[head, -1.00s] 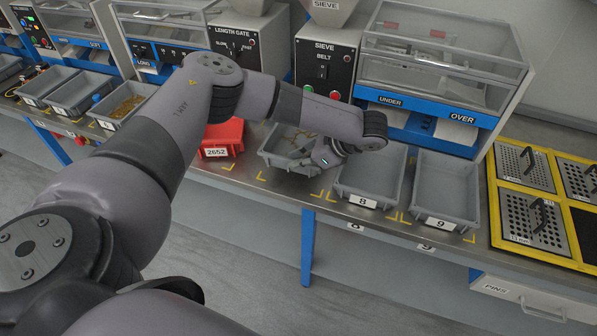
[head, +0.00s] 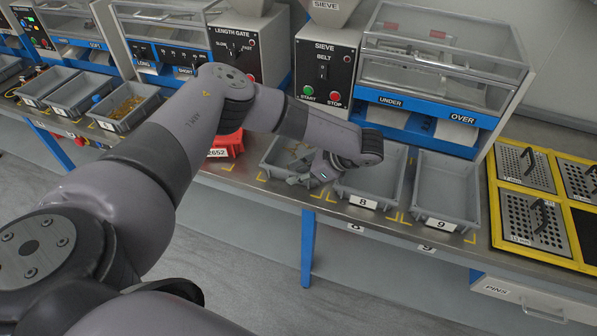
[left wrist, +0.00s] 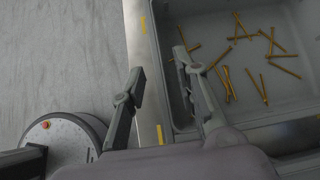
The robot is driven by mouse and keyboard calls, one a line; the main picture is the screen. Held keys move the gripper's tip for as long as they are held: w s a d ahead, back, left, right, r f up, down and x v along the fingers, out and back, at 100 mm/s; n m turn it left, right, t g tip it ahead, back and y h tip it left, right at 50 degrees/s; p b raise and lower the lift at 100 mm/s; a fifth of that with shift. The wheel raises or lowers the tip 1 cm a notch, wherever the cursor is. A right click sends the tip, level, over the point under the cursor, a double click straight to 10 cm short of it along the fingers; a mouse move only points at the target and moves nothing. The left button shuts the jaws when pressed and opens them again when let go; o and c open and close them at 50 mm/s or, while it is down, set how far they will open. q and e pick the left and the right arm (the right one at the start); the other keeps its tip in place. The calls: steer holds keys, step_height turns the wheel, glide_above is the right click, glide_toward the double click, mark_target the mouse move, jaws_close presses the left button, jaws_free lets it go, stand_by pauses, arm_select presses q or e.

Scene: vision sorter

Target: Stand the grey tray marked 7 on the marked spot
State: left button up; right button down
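A grey tray (head: 268,160) stands on the bench between a red bin and the tray marked 8. Its number label is hidden by my left gripper. It holds several thin golden pins, clear in the left wrist view, where its side wall (left wrist: 164,75) also shows. Yellow corner marks (head: 262,176) lie on the bench around it. My left gripper (head: 312,176) is at the tray's front right. In the left wrist view its fingers (left wrist: 160,62) are apart, one outside the wall and one inside, with a gap. My right gripper is not in view.
The tray marked 8 (head: 362,202) stands close on the right, with the tray marked 9 (head: 440,224) beyond it. The red bin (head: 232,143) stands on the left. The sieve machine (head: 325,75) rises behind. The bench's front edge is close.

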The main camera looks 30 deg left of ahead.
arm_select(q)
steer(key=v, duration=1.2)
stand_by(0.3)
